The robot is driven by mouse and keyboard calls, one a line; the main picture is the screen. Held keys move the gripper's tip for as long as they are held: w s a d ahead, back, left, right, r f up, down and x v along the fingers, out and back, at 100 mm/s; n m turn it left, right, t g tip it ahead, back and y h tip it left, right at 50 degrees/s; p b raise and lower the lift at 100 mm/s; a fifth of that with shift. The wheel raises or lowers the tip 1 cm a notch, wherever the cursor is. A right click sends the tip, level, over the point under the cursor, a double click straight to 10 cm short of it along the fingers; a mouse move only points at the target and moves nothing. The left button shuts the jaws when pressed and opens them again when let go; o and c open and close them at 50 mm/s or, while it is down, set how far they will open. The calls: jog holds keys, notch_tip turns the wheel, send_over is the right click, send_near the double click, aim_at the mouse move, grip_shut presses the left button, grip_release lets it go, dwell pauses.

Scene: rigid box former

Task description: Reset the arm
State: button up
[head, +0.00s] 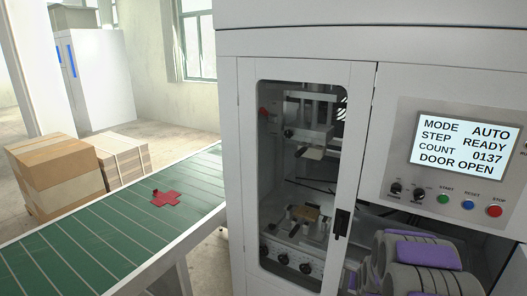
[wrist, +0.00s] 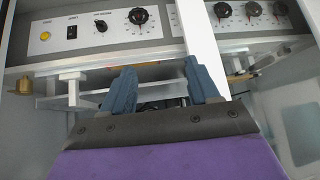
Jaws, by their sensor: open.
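My gripper (wrist: 162,88) shows in the wrist view with its two blue fingers spread apart and nothing held between them. It faces a light panel with knobs (wrist: 137,16), a black switch and a yellow button (wrist: 45,36). A white upright post (wrist: 198,30) stands close to the right finger; I cannot tell whether they touch. In the head view, my grey and purple arm shows at the bottom right, beside the machine's door (head: 357,110). The gripper itself is hidden there.
The box former's screen (head: 466,146) reads AUTO, READY, 0137, DOOR OPEN. Green, blue and red buttons sit below it. A green conveyor (head: 95,240) at left carries a red cross-shaped piece (head: 166,198). Cardboard boxes (head: 58,172) stand behind it. White bars (wrist: 72,85) lie close left of the fingers.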

jog(key=s+a+r+n+g, duration=0.1)
jog(key=s+a+r, duration=0.4)
jog(key=s, duration=0.5)
jog(key=s+a+r+n+g+y, duration=0.1)
jog(key=s+a+r+g, duration=0.2)
jog(key=s, duration=0.8)
jog(key=s+a+r+n+g+y, duration=0.1)
jog(key=s+a+r+g, duration=0.2)
jog(key=s+a+r, duration=0.5)
jog(key=s, duration=0.3)
jog(key=shift+s+r, duration=0.25)
jog(key=s, duration=0.4)
jog(key=s+a+r+g, duration=0.1)
jog(key=s, duration=0.3)
jog(key=s+a+r+n+g, duration=0.1)
jog(key=s, duration=0.3)
jog(key=shift+s, duration=0.1)
